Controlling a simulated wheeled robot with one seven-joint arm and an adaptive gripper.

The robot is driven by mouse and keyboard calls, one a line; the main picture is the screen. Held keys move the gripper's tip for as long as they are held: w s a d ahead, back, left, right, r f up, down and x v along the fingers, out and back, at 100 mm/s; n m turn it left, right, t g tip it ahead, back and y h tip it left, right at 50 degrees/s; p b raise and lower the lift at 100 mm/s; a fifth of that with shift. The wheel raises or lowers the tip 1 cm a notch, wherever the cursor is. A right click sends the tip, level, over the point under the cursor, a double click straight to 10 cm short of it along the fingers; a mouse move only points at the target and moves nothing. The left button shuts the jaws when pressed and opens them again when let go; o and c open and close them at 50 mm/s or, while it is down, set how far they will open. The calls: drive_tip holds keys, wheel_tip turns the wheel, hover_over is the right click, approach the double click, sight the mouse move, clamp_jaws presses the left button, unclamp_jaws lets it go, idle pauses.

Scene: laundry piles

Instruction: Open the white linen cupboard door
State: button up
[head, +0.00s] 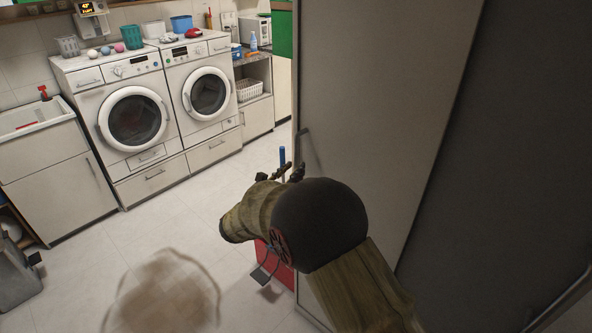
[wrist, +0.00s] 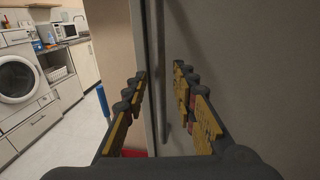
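The tall pale cupboard door (head: 385,100) fills the right half of the head view and looks grey in the shade. A slim vertical handle (head: 308,150) is near its left edge, partly hidden by my arm. My gripper (head: 280,173) is by this handle at the door's left edge. In the wrist view my gripper (wrist: 160,95) is open, one finger on each side. The upright handle bar (wrist: 161,70) shows in the gap between the fingers, close to the door edge. I cannot tell whether a finger touches it.
Two front-loading washers (head: 133,117) stand along the back wall, with a sink cabinet (head: 58,180) to the left. A red object (head: 272,265) is on the floor below my gripper, and a blue upright handle (head: 282,156) stands behind it. A brownish stain (head: 168,290) marks the otherwise open floor.

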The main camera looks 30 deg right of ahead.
drive_tip(key=shift+x, duration=1.15)
drive_tip(key=shift+c, duration=1.1)
clamp_jaws()
